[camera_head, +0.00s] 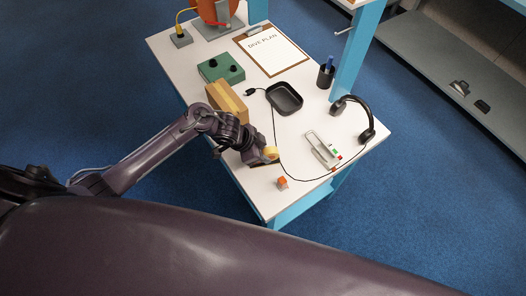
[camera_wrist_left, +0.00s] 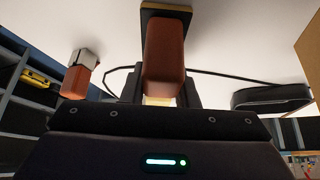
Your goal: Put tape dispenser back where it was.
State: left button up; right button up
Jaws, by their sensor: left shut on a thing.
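In the left wrist view, an orange-brown body (camera_wrist_left: 165,55) with a dark, yellow-edged base stands between the fingers (camera_wrist_left: 160,92). The base is close to the white tabletop; I cannot tell if it touches. The gripper and wrist hide part of the dispenser in the head view. My right gripper is not in view.
Near it are a small orange-topped block (camera_head: 282,183), a black cable and a tan box (camera_head: 226,102).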

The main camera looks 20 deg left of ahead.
pick_arm(q)
jog(key=o, duration=0.8)
jog(key=shift+o, duration=0.4)
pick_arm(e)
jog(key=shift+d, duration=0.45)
pick_arm(q)
jog(key=shift+r, duration=0.1)
jog(key=v, duration=1.2)
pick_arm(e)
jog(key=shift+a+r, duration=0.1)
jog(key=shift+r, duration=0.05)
